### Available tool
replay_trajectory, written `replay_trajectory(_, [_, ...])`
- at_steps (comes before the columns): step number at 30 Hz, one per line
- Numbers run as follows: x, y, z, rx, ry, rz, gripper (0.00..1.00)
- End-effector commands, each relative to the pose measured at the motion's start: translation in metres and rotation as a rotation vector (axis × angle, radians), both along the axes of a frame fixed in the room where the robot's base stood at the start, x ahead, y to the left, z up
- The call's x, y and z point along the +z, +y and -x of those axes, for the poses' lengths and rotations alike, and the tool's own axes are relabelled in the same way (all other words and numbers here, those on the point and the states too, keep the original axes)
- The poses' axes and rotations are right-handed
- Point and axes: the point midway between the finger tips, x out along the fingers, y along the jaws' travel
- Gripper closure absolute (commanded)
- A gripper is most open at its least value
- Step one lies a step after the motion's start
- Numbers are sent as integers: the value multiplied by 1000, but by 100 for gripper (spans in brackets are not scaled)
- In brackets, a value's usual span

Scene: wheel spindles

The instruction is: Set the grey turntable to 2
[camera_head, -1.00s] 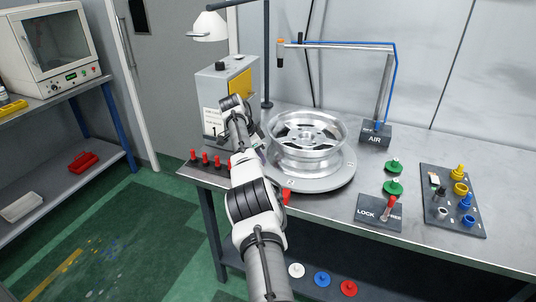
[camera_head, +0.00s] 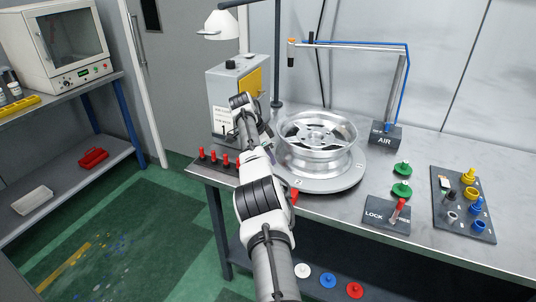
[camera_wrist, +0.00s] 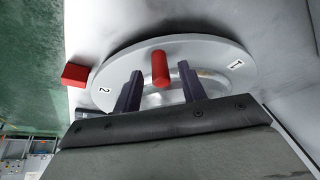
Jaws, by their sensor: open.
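The grey turntable (camera_head: 335,184) is a round plate on the bench, with a silver wheel rim (camera_head: 318,143) on it. In the wrist view the turntable (camera_wrist: 215,50) carries a "2" on its left part and a "1" on its right. A red peg (camera_wrist: 160,68) stands between the two fingers of my gripper (camera_wrist: 161,77); the fingers are apart, and I cannot tell if either touches it. A red marker block (camera_wrist: 75,74) lies just outside the plate, near the "2"; it also shows at the bench's front edge (camera_head: 295,197). My arm hides the turntable's left side in the head view.
A grey box (camera_head: 228,93) and a lamp stand behind my arm. Red pegs (camera_head: 214,157) line the bench's left front. The LOCK panel (camera_head: 385,215), green knobs (camera_head: 401,188) and a peg board (camera_head: 462,215) are to the right. An air arm (camera_head: 350,45) stands behind the rim.

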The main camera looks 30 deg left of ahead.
Motion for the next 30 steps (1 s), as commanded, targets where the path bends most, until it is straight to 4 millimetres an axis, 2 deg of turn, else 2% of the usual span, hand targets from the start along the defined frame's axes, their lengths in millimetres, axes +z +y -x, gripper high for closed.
replay_trajectory(5, [18,7,6,2,-4,-4,59])
replay_trajectory(15, [93,25,28,0,-2,-2,59])
replay_trajectory(19, [115,30,35,1,-1,-1,59])
replay_trajectory(24, [126,33,39,0,-1,1,59])
replay_trajectory(30, [127,34,40,-1,0,0,59])
